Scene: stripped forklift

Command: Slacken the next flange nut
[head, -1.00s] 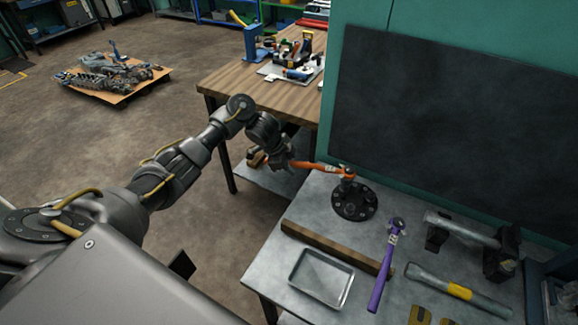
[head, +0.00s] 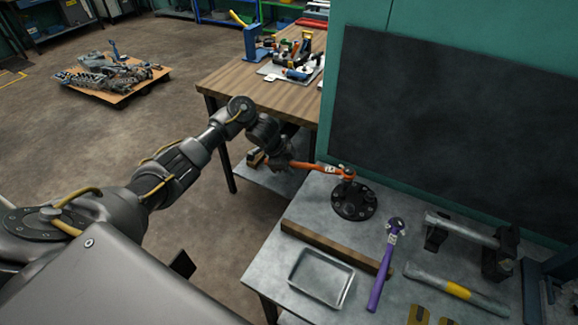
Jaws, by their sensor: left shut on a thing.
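A dark round flange (head: 353,203) with several nuts or bolts around its rim stands on the grey metal bench, with a short post at its middle. An orange wrench (head: 318,167) reaches from my left gripper to the top of the flange post, its head (head: 347,173) there. My left gripper (head: 284,163) is shut on the far end of the wrench handle, left of the flange and beyond the bench edge. Whether the head is seated on a nut is too small to tell. My right gripper is not in view.
On the bench lie a wooden bar (head: 330,247), an empty metal tray (head: 321,277), a purple-handled hammer (head: 383,268), a yellow-banded bar tool (head: 455,289) and a vice-like fixture (head: 497,255). A dark board (head: 450,130) stands behind. A wooden table (head: 265,82) is at the back.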

